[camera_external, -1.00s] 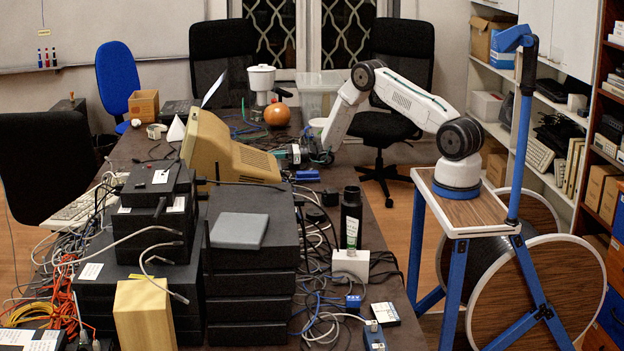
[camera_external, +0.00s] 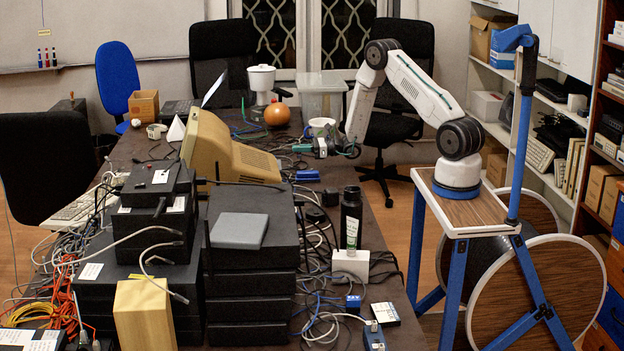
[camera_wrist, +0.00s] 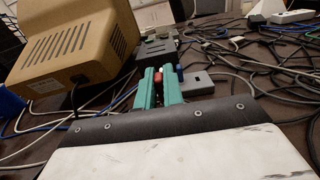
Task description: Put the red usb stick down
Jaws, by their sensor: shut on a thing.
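My gripper (camera_wrist: 160,88) shows in the wrist view with its two green fingers close together. A small red usb stick (camera_wrist: 158,77) is held between the fingertips. In the external view my gripper (camera_external: 302,147) is above the table (camera_external: 372,240), to the right of the beige monitor, and points left. The usb stick is too small to make out there. A dark grey box lies just beyond the fingers in the wrist view; I cannot tell whether the stick touches it.
The beige monitor (camera_external: 230,150) stands left of my gripper. A white cup (camera_external: 321,127) and an orange round object (camera_external: 277,114) stand behind it. Many cables (camera_wrist: 255,62) cover the table. A blue box (camera_external: 307,175) lies on the near side.

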